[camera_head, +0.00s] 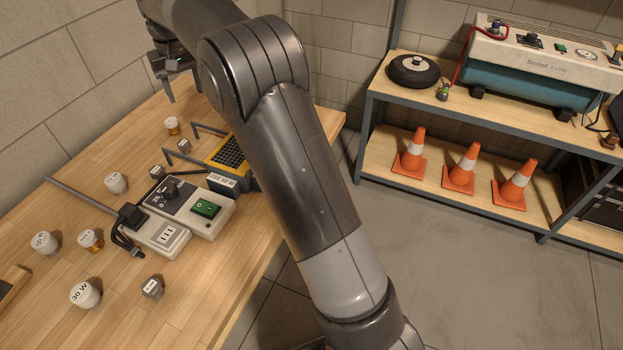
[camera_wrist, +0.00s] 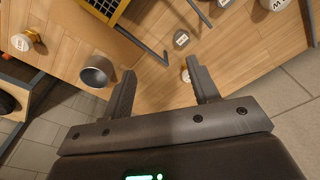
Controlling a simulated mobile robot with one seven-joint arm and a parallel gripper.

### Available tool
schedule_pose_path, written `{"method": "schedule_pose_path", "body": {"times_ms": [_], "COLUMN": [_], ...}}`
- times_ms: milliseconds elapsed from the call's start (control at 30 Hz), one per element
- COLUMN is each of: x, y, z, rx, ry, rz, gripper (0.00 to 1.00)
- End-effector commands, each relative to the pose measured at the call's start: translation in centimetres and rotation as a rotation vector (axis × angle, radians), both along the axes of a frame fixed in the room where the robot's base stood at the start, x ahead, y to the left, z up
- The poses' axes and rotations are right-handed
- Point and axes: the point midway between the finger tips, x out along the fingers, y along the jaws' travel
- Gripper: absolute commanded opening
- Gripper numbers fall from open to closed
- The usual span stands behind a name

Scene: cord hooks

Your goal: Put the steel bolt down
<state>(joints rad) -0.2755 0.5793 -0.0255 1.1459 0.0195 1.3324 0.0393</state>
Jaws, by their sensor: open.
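My gripper (camera_head: 182,86) is at the top left in the head view, above the far end of the wooden table (camera_head: 240,265). In the wrist view my gripper (camera_wrist: 163,76) is open, with bare table between its fingers. A grey metal cylinder with a dark round end (camera_wrist: 97,73) is beside the left finger, apart from it. Small grey metal pieces with pale labels stand on the table, one at the front (camera_head: 152,288) and one near the box (camera_head: 156,172). I cannot tell which piece is the steel bolt.
White-topped round pieces (camera_head: 85,294) stand around the grey switch box (camera_head: 190,207). Thin grey rods (camera_head: 187,156) stick out beside a yellow-framed grid (camera_head: 228,155). A shelf (camera_head: 450,185) with orange cones stands at right. My arm hides part of the table.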

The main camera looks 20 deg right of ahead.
Motion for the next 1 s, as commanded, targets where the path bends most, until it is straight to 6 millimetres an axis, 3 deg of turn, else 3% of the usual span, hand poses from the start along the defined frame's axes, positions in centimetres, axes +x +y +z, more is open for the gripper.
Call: {"method": "schedule_pose_path", "body": {"times_ms": [33, 200, 500, 767, 1000], "x": [-1.3, -5.8, -15.3, -24.3, -32.6], "y": [-1.2, -4.5, -9.7, -13.3, -15.7], "z": [1.6, 5.2, 9.1, 9.5, 7.5], "rx": [0.006, 0.019, 0.035, 0.042, 0.043], "ry": [-0.017, -0.067, -0.158, -0.239, -0.315], "rz": [-0.010, -0.038, -0.088, -0.129, -0.166], "gripper": [0.55, 0.55, 0.55, 0.55, 0.55]}}
